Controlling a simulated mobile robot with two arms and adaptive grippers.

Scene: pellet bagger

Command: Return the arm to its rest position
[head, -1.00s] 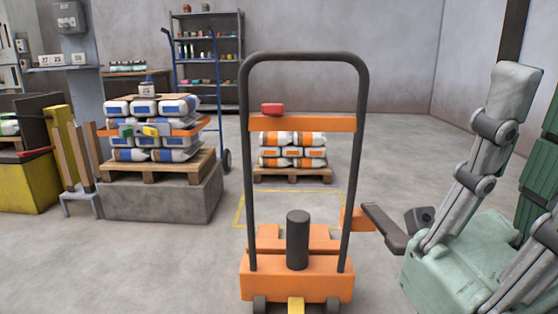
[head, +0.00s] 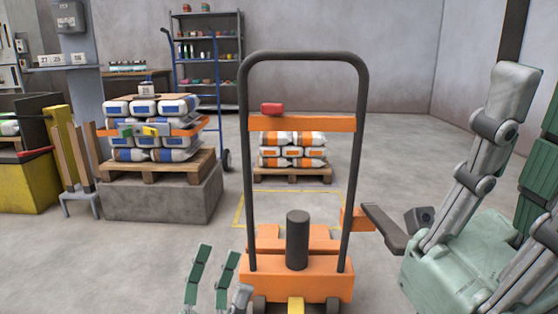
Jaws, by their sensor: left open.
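My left gripper (head: 218,251) shows at the bottom of the head view, just left of the orange hand truck's base. Its two green fingers point up and stand apart, with nothing between them. The picture's bottom edge cuts off the rest of its arm. My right gripper (head: 540,100) appears large and close at the right edge, with grey links and a pale green body. It is partly outside the picture, so I cannot tell whether it is open or shut.
An orange truck (head: 297,279) with a dark tall handle stands in front. Blue-marked bags (head: 155,127) sit on a raised pallet at left. Orange-marked bags (head: 292,150) lie on a floor pallet behind. Open floor shows between the truck and the raised pallet.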

